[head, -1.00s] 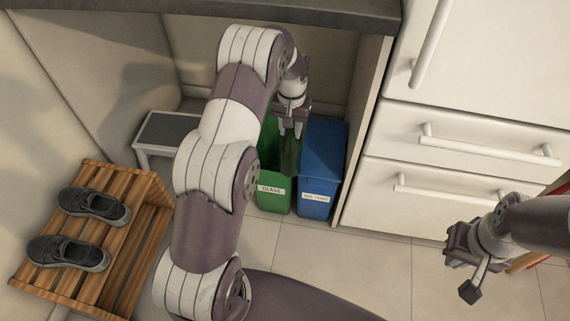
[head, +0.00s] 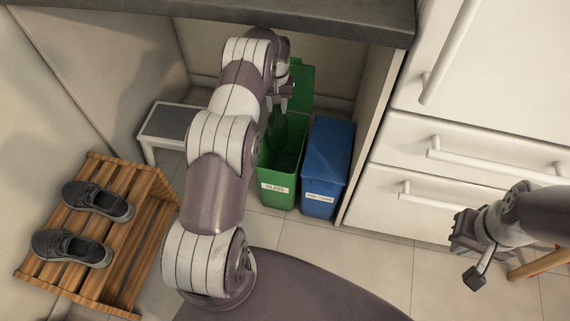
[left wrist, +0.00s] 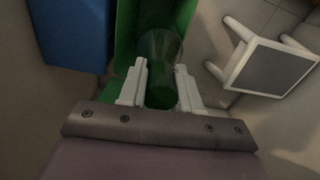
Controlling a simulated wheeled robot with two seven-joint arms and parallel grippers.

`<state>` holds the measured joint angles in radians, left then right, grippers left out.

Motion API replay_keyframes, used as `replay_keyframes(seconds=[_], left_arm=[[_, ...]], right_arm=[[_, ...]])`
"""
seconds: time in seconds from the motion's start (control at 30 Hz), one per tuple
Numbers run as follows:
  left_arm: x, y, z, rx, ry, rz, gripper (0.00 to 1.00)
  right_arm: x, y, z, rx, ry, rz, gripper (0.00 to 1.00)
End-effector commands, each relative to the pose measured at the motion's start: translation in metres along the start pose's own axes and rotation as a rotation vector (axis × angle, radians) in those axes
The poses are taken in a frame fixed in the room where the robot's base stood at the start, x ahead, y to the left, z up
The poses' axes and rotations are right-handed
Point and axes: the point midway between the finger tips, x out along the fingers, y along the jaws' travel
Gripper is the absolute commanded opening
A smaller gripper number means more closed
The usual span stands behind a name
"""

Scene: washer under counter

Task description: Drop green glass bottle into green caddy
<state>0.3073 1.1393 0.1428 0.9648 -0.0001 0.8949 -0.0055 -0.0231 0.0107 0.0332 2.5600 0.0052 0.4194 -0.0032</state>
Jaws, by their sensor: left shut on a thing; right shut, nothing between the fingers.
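The green caddy (head: 279,194), labelled GLASS, stands open under the counter, its lid raised at the back. My left gripper (head: 279,105) is above the left part of its opening, shut on the green glass bottle (head: 277,128). The bottle hangs down over the caddy; in the head view its dark green blends with the inside, so its depth is hard to tell. In the left wrist view, the bottle (left wrist: 160,50) is between the fingers (left wrist: 160,88), with the green caddy (left wrist: 124,45) around and below. My right gripper (head: 468,250) is shut and empty at the right, by the drawers.
A blue bin (head: 325,165) with a closed lid stands right beside the caddy. A grey-topped stool (head: 170,124) is to its left. A wooden rack (head: 110,240) with dark shoes is at the left. White drawers (head: 470,150) and the counter (head: 300,14) bound the space.

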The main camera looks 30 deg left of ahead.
Motion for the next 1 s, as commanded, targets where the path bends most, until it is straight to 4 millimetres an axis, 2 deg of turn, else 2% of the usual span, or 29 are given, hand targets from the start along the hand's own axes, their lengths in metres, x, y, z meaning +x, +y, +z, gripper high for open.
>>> replay_keyframes(seconds=[0.03,0.1,0.3,0.57,0.6,0.7,1.0], left_arm=[[0.012,0.000,0.000,0.000,0.000,0.000,0.00],[0.023,0.000,0.000,0.000,0.001,0.000,0.00],[0.049,0.000,0.000,0.000,0.001,0.000,0.00],[0.049,0.000,0.000,0.000,0.002,0.000,0.00],[0.049,0.000,0.000,0.000,0.002,0.000,0.36],[0.049,0.000,0.000,0.000,0.001,0.000,0.63],[0.047,0.000,0.000,0.000,0.000,0.000,0.63]], right_arm=[[0.011,0.000,0.001,0.000,0.000,0.000,0.00],[0.020,0.000,0.002,0.000,0.000,0.000,0.00],[0.040,0.000,0.005,0.000,0.000,0.000,0.00],[0.039,0.000,0.005,0.000,0.000,0.000,0.00],[0.039,0.000,0.005,0.000,0.000,0.000,0.00],[0.039,0.000,0.005,0.000,0.000,0.000,0.00],[0.036,0.000,0.004,0.000,0.000,0.000,0.00]])
